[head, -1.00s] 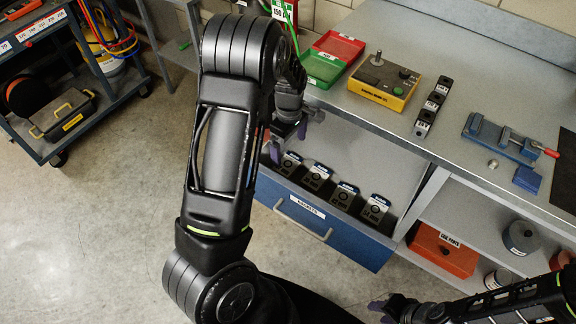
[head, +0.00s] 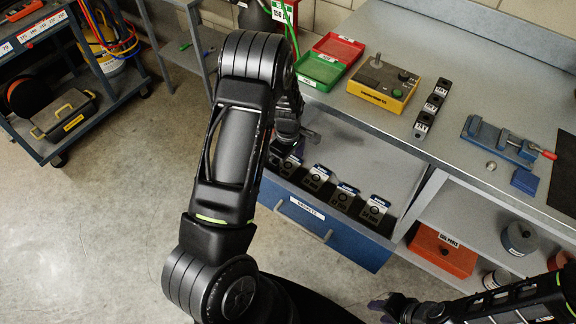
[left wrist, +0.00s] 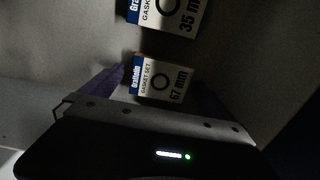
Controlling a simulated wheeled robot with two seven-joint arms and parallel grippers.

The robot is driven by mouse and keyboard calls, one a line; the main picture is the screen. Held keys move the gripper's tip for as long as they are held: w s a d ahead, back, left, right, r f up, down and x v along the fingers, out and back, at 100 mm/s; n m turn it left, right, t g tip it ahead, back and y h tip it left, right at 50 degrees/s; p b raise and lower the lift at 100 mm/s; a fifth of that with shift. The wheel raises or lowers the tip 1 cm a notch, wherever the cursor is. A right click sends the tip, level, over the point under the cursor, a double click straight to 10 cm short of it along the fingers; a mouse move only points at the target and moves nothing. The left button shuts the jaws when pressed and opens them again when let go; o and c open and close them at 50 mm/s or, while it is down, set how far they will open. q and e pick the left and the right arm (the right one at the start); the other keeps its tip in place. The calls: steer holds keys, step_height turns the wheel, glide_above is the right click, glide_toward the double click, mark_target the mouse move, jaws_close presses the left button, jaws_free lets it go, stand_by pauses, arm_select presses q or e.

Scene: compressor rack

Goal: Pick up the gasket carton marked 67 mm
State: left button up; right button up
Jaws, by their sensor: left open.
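The gasket carton marked 67 mm (left wrist: 162,80) is white and blue with a black ring printed on it. In the left wrist view it sits between the two purple fingers of my open left gripper (left wrist: 157,88); whether they touch it I cannot tell. In the head view my left gripper (head: 284,152) is down in the open blue drawer (head: 325,226), at the leftmost carton (head: 292,164), which it partly hides. Another carton, marked 35 mm (left wrist: 165,14), is beside it in the left wrist view. My right gripper (head: 384,308) is low in the head view, away from the drawer.
More cartons (head: 345,194) stand in a row to the right in the drawer. The worktop (head: 440,150) above holds red and green trays (head: 320,69), a yellow control box (head: 384,80) and a blue vise (head: 498,140). An orange bin (head: 443,250) sits on the shelf at right.

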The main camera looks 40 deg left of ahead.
arm_select(q)
steer(key=shift+c, duration=0.2)
stand_by(0.4)
steer(key=c, duration=1.4)
